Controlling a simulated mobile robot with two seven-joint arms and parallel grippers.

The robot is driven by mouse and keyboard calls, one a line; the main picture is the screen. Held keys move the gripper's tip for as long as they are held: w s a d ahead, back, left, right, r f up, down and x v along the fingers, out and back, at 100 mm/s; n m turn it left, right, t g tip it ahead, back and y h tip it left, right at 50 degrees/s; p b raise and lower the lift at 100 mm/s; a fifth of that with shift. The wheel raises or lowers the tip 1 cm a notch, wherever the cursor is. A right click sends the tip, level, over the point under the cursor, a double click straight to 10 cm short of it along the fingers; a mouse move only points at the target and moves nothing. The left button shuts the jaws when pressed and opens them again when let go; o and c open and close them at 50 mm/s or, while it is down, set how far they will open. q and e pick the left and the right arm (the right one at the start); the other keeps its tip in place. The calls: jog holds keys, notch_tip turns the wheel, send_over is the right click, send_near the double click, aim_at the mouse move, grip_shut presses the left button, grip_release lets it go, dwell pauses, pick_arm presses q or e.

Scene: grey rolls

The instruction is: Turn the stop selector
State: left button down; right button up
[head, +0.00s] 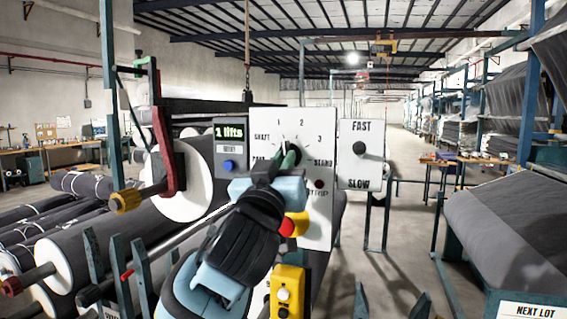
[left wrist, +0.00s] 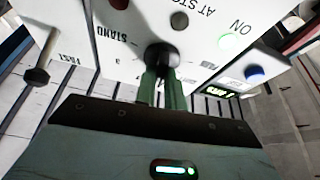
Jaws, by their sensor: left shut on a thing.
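The stop selector (head: 293,146) is a black round knob on a white upright panel (head: 321,122). Labels around it read SHAFT, 1, 2, 3 and STAND; another at lower left is partly covered. My left gripper (head: 285,161) reaches up to the knob from below, its green fingers shut on it. In the left wrist view the panel appears upside down, and the fingers (left wrist: 162,85) close around the black knob (left wrist: 162,56). The gripper hides part of the knob and the lower dial, so I cannot tell clearly where the pointer sits. My right gripper is not in view.
A FAST/SLOW panel (head: 361,172) with its own black knob stands just right. A display reading "1 lifts" (head: 230,132) is at left. A red button (head: 287,227) on yellow and a yellow control box (head: 287,290) sit below. Large grey rolls flank; the aisle behind is open.

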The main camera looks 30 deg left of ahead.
pick_arm(q)
jog(key=shift+a+r+m+g+h, duration=0.1)
jog(key=shift+m+g+h, duration=0.15)
jog(key=shift+m+h, duration=1.95)
jog(key=shift+a+m+g+h, duration=0.1)
jog(key=shift+m+g+h, duration=0.35)
jog(key=shift+m, duration=3.3)
jog(key=shift+a+r+m+g+h, duration=0.1)
jog(key=shift+m+h, duration=1.45)
jog(key=shift+m, duration=1.4)
jog(key=shift+f, duration=0.1)
jog(key=c, duration=1.5)
grip_release()
